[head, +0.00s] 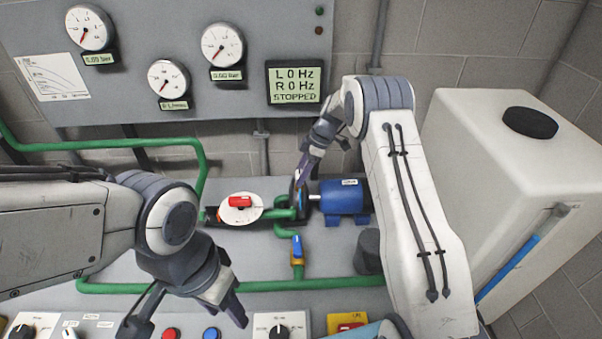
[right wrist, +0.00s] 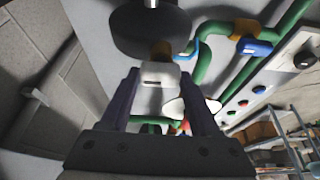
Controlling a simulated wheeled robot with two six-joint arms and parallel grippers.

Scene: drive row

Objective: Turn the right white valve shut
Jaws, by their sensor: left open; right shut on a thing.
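A white valve handle (right wrist: 160,75) with a dark slot mark sits between the fingertips of my right gripper (right wrist: 162,85) in the right wrist view, with a brass piece behind it. My right gripper is shut on it. My left gripper (head: 187,315) is open and empty above the front control panel, apart from the valves.
A red handle (head: 240,201) lies over a round white plate. A blue valve handle (head: 297,246) stands on the green pipe (head: 310,284). Gauges and a display (head: 295,82) reading 0 Hz, STOPPED are on the back panel. A white tank (head: 480,130) stands at right.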

